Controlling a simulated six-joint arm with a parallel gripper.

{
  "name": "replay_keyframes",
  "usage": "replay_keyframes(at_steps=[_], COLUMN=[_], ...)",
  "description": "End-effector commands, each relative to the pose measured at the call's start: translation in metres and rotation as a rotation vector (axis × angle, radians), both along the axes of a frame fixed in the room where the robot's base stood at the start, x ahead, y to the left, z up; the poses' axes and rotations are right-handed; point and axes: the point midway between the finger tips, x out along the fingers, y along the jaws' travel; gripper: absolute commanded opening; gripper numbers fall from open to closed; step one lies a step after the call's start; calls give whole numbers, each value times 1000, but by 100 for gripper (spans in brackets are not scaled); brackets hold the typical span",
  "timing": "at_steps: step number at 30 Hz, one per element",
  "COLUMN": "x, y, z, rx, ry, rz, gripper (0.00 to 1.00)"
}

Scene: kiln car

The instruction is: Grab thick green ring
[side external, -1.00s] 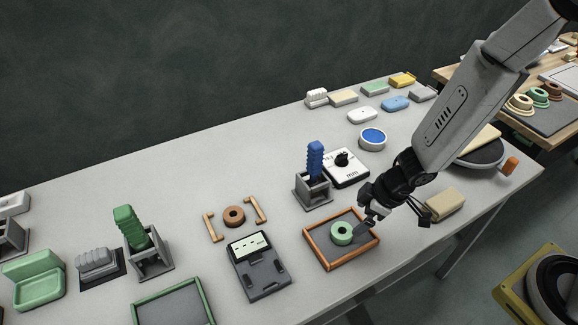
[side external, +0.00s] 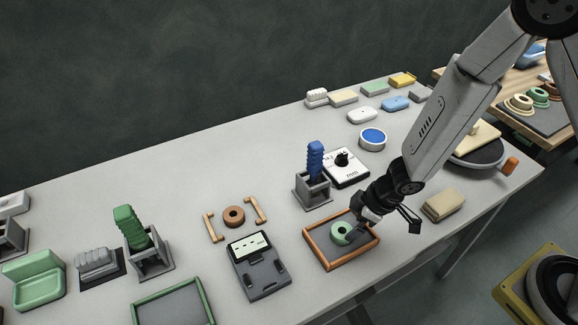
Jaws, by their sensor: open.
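The thick green ring (side external: 341,231) is pale green and lies flat in a shallow tray with an orange-brown wooden rim (side external: 325,263). My gripper (side external: 362,232) is open and low over the right part of this tray, just right of the ring. One dark finger is close to the ring's right side; I cannot tell whether it touches.
A brown ring (side external: 233,216) lies between two wooden brackets. A grey device (side external: 259,268) stands left of the tray. A grey holder with a blue handle (side external: 315,165) and a white dial box (side external: 346,167) are behind it. A beige block (side external: 443,206) lies to the right.

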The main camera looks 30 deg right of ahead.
Motion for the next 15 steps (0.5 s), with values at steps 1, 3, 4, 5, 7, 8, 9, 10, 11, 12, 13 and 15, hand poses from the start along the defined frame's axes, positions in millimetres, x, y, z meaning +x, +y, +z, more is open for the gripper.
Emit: replay_keyframes(at_steps=[1, 3, 4, 5, 7, 8, 9, 10, 11, 12, 13, 15], x=[1, 2, 2, 3, 5, 6, 7, 7, 8, 10, 10, 11], y=[1, 3, 3, 4, 6, 7, 8, 9, 10, 11, 11, 13], z=[-3, -7, -9, -11, -17, -20, -23, -26, -28, -31, -33, -38], rx=[0, 0, 0, -1, -1, -1, -1, -1, -1, -1, -1, -1], ry=[1, 1, 1, 2, 2, 2, 2, 2, 2, 0, 1, 1], rz=[0, 1, 0, 1, 1, 1, 1, 1, 0, 1, 2, 0], gripper=[100, 100, 100, 100, 100, 100, 100, 100, 100, 100, 100, 100])
